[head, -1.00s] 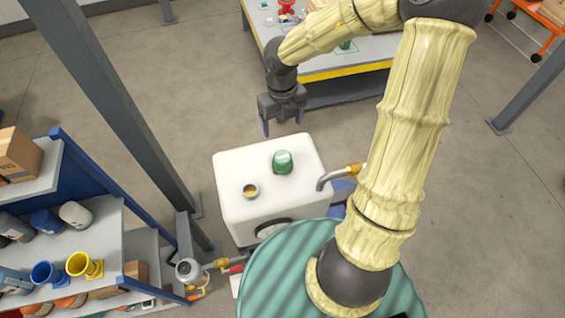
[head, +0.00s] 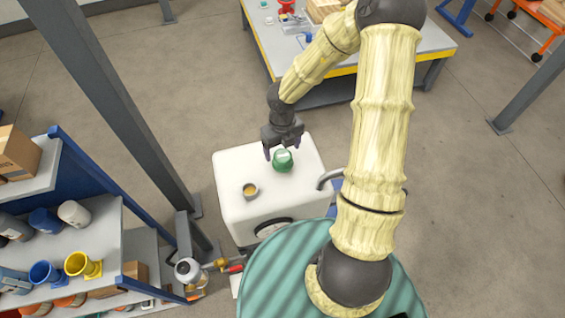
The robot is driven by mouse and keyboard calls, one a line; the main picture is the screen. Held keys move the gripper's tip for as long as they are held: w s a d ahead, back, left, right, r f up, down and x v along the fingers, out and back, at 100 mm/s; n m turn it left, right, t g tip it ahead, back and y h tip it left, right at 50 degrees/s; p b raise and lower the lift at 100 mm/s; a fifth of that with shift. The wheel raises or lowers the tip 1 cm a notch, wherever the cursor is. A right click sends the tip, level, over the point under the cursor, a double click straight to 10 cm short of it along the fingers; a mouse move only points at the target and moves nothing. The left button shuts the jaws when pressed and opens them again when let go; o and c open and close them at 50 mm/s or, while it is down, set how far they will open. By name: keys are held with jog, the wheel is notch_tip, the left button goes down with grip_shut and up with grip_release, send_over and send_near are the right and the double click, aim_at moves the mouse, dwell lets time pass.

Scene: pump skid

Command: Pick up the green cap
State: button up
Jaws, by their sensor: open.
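The green cap (head: 283,163) sits on the white top of the pump skid's box (head: 235,203), right of its middle. My gripper (head: 282,155) points down over the cap, with its fingers apart at the cap's far side. It is open and holds nothing. Part of the cap's far side is hidden by the gripper. I cannot tell whether the fingers touch the cap.
A small round fitting with a yellowish inside (head: 250,190) stands on the box left of the cap. A bent metal pipe (head: 328,178) rises at the box's right edge. A grey post (head: 110,100) and a shelf (head: 125,230) stand to the left.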

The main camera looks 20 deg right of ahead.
aim_at(283, 155)
jog(key=shift+w+f, duration=0.1)
jog(key=shift+f, duration=2.45)
jog(key=c, duration=1.3)
jog(key=shift+o, duration=0.2)
notch_tip(283, 155, up, 10)
jog(key=shift+r+p, duration=0.1)
jog(key=shift+p, duration=0.4)
